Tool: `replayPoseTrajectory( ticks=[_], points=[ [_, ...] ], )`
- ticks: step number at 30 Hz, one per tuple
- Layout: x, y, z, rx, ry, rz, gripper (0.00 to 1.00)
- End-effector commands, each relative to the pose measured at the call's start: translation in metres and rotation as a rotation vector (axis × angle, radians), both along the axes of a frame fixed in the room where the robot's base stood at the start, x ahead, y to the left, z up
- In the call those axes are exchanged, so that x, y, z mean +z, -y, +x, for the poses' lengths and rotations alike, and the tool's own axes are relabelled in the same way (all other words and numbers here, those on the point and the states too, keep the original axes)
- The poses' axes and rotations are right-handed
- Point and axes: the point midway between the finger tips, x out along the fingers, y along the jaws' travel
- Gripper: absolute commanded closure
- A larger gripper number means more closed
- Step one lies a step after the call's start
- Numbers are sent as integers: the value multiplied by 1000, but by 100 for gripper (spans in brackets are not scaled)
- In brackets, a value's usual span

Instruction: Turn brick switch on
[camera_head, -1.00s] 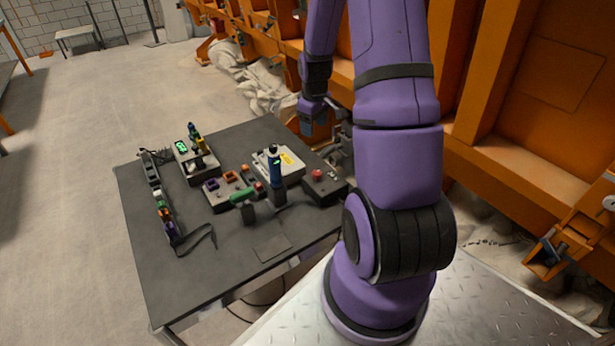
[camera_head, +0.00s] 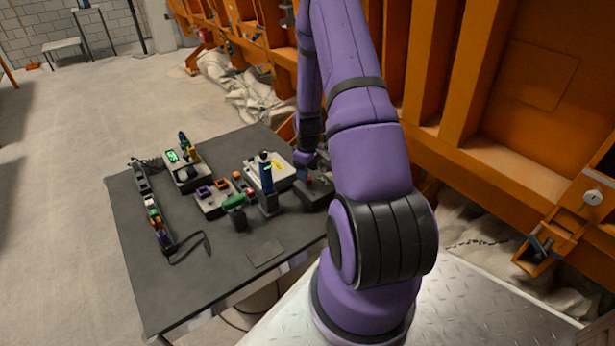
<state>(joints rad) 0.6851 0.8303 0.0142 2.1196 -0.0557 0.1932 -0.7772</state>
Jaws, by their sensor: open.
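I cannot tell for certain which item is the brick switch. My gripper (camera_head: 313,170) is small and partly hidden by my arm. It is open, low over the right side of the table, close to the dark box. I cannot tell whether it touches the box.
A power strip (camera_head: 149,205) with coloured plugs lies along the left side. Orange steel framing (camera_head: 440,90) rises behind. The table's front left is clear.

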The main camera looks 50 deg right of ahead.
Motion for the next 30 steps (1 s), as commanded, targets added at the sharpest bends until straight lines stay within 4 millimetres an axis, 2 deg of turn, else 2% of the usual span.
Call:
replayPoseTrajectory(
  ticks=[3,7,18,20,25,30],
  points=[
    [-15,0,0,0,0,0,41],
    [-24,0,0,0,0,0,41],
    [-28,0,0,0,1,-1,41],
    [-28,0,0,0,1,-1,53],
    [-27,0,0,0,1,-1,90],
    [-27,0,0,-4,1,-1,90]
  ],
)
